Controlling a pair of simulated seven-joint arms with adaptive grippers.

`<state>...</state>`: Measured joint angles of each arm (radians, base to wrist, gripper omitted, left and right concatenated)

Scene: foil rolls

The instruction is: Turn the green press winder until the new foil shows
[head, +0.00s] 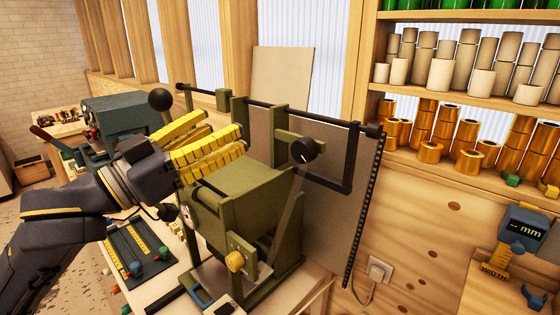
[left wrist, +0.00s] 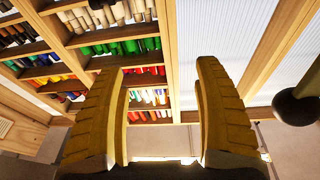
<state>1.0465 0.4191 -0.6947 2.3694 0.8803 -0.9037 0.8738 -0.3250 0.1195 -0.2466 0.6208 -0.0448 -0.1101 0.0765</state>
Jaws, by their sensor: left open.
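The green press (head: 240,195) stands on the bench in the middle of the head view. A dark round knob (head: 303,151) is on its upper frame at the right, and a yellow knob (head: 235,262) is low on its front. I cannot tell which part is the winder, and no foil shows clearly on the press. My left gripper (head: 222,130) is open, its yellow fingers above the press and left of its upper frame. In the left wrist view the fingers (left wrist: 162,110) are apart with nothing between them. My right gripper is not in view.
A black ball (head: 160,98) is behind my left gripper; a black ball also shows in the left wrist view (left wrist: 297,106). A grey-blue machine (head: 110,118) stands behind at left. Gold rolls (head: 430,152) fill a shelf at right. A gauge (head: 522,228) hangs at lower right.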

